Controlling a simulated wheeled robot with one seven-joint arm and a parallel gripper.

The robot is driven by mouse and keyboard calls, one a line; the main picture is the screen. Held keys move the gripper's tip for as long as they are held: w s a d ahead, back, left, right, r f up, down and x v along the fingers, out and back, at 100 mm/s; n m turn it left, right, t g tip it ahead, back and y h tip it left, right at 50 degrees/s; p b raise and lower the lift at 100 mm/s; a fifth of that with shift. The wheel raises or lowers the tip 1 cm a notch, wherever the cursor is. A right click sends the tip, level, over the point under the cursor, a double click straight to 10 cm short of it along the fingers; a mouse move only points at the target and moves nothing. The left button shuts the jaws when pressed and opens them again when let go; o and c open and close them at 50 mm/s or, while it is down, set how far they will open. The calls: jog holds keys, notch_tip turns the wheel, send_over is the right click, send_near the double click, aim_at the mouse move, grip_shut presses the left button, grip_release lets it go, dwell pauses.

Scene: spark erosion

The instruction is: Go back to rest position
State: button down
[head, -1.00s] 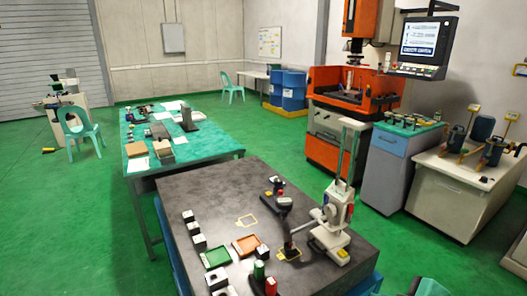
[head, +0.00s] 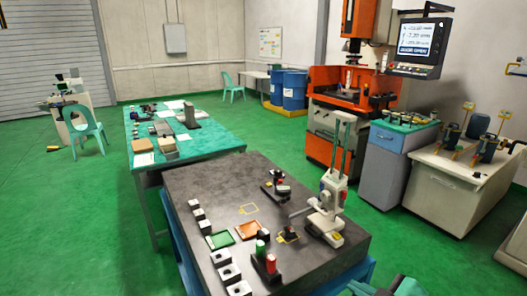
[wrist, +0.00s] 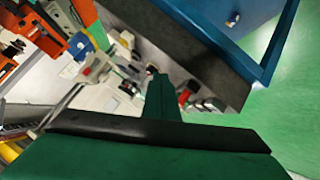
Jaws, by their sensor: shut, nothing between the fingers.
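My gripper (wrist: 160,82) shows in the wrist view as a dark green, narrow pair of fingers closed together, with its wide green body along the bottom edge. Nothing shows held between the fingers. Behind them the wrist view shows the grey table top (wrist: 205,60) and small parts on it, tilted and partly hidden by the fingers. I cannot make out my gripper clearly in the head view; a green shape is cut off at the lower right edge there.
The dark grey table (head: 205,182) carries a white upright press (head: 330,200), a black device (head: 275,187), a green tray (head: 219,240), an orange tray (head: 248,231), and red and green cylinders. A teal-topped table (head: 205,151) stands behind. Open green floor lies left.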

jog(key=w+a+f+m+t+y, duration=0.1)
jog(key=w+a+f+m+t, duration=0.15)
jog(key=a, duration=0.25)
jog(key=w+a+f+m+t, duration=0.1)
jog(key=w+a+m+t, duration=0.15)
jog(key=a, duration=0.25)
jog(key=s+a+f+m+h, duration=0.2)
jog(key=s+a+f+m, duration=0.15)
jog(key=f, duration=0.25)
jog(key=s+a+f+m+h, duration=0.1)
jog(key=s+a+f+m, duration=0.1)
jog(key=a+f+m, duration=0.25)
jog(key=s+a+f+h, duration=0.15)
jog(key=s+f, duration=0.35)
jog(key=s, duration=0.6)
jog(key=s+a+f+h, duration=0.1)
jog(key=s+a+f, duration=0.25)
jog(key=s, duration=0.75)
jog(key=s+d+r+n+y, duration=0.1)
jog(key=s+n, duration=0.1)
jog(key=s, duration=0.7)
jog(key=shift+r+n+y, duration=0.3)
jog(key=shift+n+y, duration=0.05)
jog(key=shift+n, duration=0.05)
